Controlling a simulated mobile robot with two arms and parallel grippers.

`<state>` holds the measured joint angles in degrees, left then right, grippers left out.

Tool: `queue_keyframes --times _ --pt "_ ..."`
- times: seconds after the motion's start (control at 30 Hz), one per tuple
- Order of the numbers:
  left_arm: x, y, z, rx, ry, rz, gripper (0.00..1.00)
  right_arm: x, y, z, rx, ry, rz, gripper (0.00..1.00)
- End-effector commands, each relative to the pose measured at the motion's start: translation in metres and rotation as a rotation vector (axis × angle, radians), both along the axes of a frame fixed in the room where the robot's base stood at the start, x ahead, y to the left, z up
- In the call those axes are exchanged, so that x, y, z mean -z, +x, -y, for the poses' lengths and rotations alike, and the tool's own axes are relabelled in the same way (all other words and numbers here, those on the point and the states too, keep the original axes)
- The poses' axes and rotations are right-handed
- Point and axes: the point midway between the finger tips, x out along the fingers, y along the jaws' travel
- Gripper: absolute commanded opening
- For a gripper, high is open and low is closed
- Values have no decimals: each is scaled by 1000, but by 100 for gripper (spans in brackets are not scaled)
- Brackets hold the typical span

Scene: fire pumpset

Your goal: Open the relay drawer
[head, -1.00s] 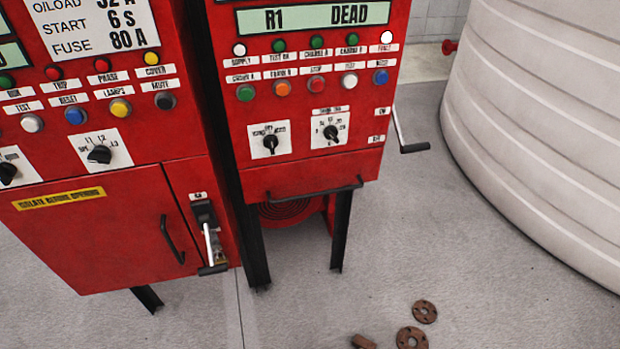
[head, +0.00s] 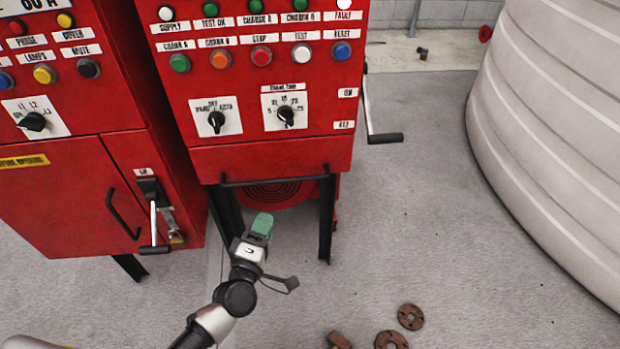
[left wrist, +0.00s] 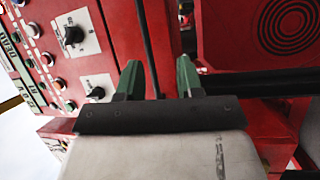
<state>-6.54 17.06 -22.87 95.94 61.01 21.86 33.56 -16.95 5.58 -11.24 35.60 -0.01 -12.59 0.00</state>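The relay drawer (head: 265,158) is the plain red front at the bottom of the right-hand red cabinet, and it looks closed. Its black bar handle (head: 280,181) runs along the lower edge. My left gripper (head: 262,224) has green fingertips and is just below the handle in the head view, apart from it as far as I can see. In the left wrist view the left gripper (left wrist: 159,82) has its two green fingers spread with nothing held between them. My right gripper is in neither view.
Cabinet legs (head: 327,220) stand beside the gripper. A crank lever (head: 380,137) sticks out on the cabinet's right side. The left cabinet (head: 60,190) has a switch lever (head: 154,228). Rusty flanges (head: 411,317) lie on the floor. A white tank (head: 550,150) stands right.

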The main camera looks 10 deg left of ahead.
Motion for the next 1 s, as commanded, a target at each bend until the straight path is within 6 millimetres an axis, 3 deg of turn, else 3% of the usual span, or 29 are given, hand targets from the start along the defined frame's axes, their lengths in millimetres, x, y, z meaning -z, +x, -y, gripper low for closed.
queue_keyframes --times 0.17,0.43,0.7,1.0 --pt "-21 6 1 -2 -80 37 36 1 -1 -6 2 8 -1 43" --pt "-30 50 7 -2 -76 39 36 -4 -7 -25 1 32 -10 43" --pt "-36 94 12 -1 -74 37 36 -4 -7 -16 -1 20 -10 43" --pt "-38 107 14 0 -75 33 36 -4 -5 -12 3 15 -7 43"
